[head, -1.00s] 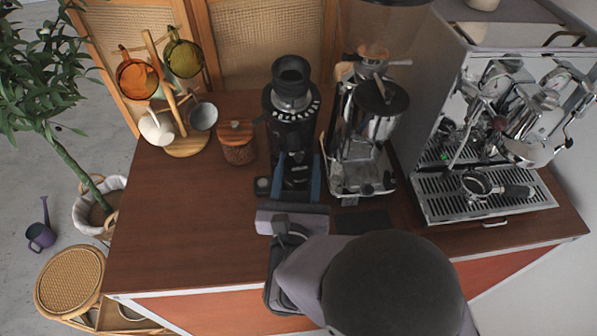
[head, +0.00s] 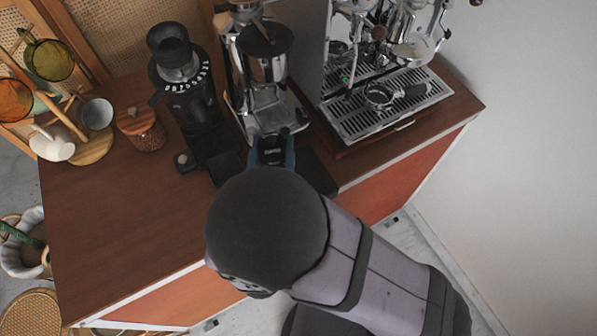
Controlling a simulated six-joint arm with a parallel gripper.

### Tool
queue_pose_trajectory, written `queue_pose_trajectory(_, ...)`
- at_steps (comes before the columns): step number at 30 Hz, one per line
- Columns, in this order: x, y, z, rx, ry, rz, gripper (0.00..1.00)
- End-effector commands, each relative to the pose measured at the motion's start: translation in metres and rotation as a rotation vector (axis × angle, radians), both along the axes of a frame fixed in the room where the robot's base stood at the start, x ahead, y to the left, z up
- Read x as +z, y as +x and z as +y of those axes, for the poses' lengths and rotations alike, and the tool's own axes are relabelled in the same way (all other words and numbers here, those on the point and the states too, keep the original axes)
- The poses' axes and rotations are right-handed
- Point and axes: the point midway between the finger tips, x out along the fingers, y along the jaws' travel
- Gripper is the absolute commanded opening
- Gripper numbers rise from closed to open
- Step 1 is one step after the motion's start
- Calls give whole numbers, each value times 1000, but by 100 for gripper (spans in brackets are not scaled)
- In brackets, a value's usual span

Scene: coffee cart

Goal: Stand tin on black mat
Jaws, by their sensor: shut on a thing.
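My gripper (head: 272,152), with blue fingers, is over the counter in front of the silver grinder. It is shut on a small dark thing, seemingly the tin (head: 272,158). My own arm hides most of it, and I cannot tell whether it touches the surface below. The black mat (head: 319,178) shows as a dark flat patch just right of the gripper, partly covered by my arm.
The silver grinder (head: 262,85) stands close behind the gripper and the black grinder (head: 190,95) to its left. The espresso machine's drip tray (head: 385,110) is at right. A lidded jar (head: 140,128) and cup stand (head: 92,148) are farther left. The left counter (head: 120,215) is clear.

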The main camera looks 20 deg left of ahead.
Motion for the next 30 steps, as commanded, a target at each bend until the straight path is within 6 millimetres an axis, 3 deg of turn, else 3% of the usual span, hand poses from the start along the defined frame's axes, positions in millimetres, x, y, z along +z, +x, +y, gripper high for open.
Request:
queue_pose_trajectory(4,8,4,-24,-84,3,-1,19)
queue_pose_trajectory(12,10,5,-27,-101,-1,-1,19)
queue_pose_trajectory(24,-35,5,-27,-99,-4,-2,19)
queue_pose_trajectory(30,-49,5,-27,-99,0,-1,19)
